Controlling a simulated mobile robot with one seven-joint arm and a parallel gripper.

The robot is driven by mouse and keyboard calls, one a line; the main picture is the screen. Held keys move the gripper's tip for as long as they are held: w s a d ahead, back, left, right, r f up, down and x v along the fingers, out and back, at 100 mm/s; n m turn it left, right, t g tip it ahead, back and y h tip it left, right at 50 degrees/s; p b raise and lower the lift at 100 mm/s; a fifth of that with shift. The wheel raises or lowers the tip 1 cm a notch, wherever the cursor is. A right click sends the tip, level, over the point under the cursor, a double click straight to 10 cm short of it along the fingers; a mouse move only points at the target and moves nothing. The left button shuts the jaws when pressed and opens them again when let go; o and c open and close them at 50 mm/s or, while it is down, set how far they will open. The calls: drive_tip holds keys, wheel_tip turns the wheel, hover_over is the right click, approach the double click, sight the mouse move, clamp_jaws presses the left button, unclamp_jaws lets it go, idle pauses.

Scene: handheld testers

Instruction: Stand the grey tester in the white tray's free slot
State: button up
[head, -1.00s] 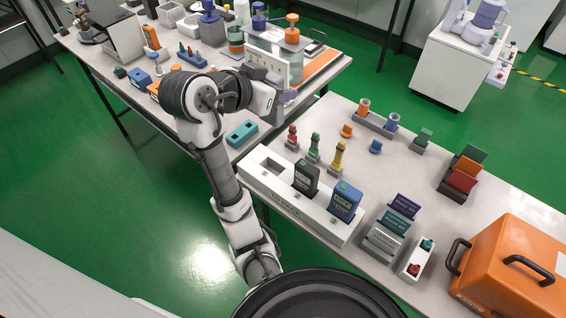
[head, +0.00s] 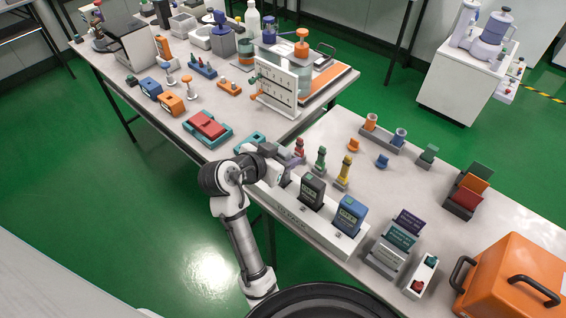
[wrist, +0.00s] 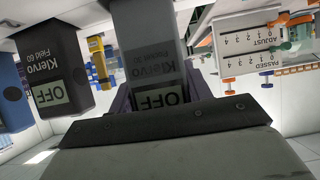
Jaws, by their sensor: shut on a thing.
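My gripper (head: 279,158) is over the left end of the white tray (head: 336,243). It is shut on the grey tester (wrist: 150,60), whose display reads OFF. In the head view my gripper mostly hides this tester and the tray's left slot, so I cannot tell whether its foot is in the slot. A black tester (head: 312,190) stands in the tray's middle. It shows beside the grey one in the wrist view (wrist: 62,70). A blue tester (head: 349,215) stands in the right part of the tray.
Red, green (head: 320,160) and yellow (head: 344,172) knobbed pieces stand just behind the tray. A card holder (head: 388,258) is at its right. A teal dish with a red block (head: 208,126) lies on the other table.

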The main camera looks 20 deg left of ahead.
drive_tip(key=shift+f, duration=1.65)
drive_tip(key=shift+f, duration=0.15)
drive_tip(key=o, duration=1)
drive_tip(key=shift+o, duration=0.2)
